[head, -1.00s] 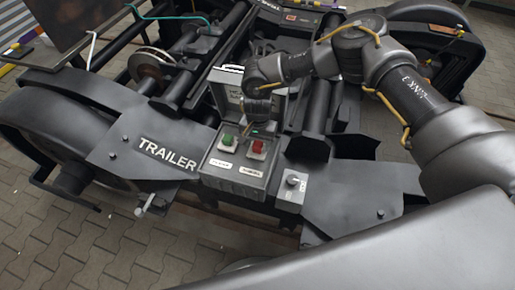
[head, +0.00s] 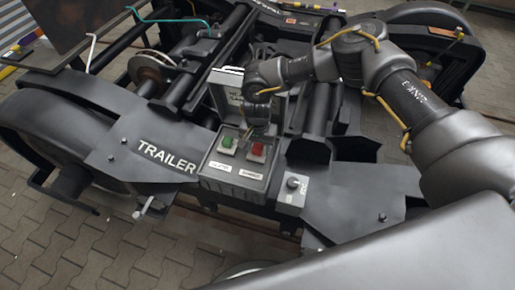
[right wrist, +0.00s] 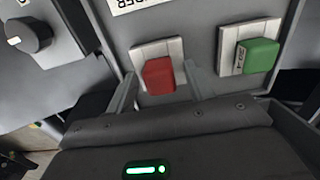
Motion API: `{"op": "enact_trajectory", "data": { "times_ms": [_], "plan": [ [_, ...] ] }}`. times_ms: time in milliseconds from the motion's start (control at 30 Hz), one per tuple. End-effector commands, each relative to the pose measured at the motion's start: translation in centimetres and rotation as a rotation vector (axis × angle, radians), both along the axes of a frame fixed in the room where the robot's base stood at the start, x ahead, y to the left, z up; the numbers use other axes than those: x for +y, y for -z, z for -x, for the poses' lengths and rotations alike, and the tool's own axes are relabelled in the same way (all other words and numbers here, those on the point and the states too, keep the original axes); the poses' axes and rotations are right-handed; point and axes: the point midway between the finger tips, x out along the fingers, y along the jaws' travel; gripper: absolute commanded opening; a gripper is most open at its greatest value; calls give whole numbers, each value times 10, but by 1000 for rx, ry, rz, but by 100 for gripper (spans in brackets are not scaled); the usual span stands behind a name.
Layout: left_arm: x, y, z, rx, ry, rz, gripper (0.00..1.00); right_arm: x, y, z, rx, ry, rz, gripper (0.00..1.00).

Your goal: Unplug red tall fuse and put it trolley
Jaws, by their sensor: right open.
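The red fuse (head: 258,149) sits plugged in its pale socket in the open grey fuse box (head: 232,182) on the trailer bogie. It also shows in the right wrist view (right wrist: 159,75). A green fuse (head: 228,142) sits beside it to the left, and in the right wrist view (right wrist: 258,55) it is to the right. My right gripper (head: 257,132) is over the box, just behind the red fuse. In the right wrist view its two fingers (right wrist: 160,88) are open on either side of the red fuse. Whether they touch it is unclear. No trolley can be made out. My left gripper is not in view.
The raised box lid (head: 226,85) stands behind the fuses, close to my right wrist. A rotary knob on a small grey box (head: 292,190) is right of the fuse box. Dark bogie beams and wheels surround it. Paved floor (head: 110,250) is clear at the lower left.

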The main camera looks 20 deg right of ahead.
Motion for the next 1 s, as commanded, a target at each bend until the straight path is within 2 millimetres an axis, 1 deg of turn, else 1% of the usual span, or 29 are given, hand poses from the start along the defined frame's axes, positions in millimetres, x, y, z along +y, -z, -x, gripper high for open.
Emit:
{"op": "enact_trajectory", "data": {
  "times_ms": [367, 1000],
  "plan": [
    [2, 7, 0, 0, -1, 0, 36, 0, 1, 0, -1, 0, -1, 53],
    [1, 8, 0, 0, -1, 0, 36, 0, 1, 0, 0, 0, 0, 53]
  ]
}}
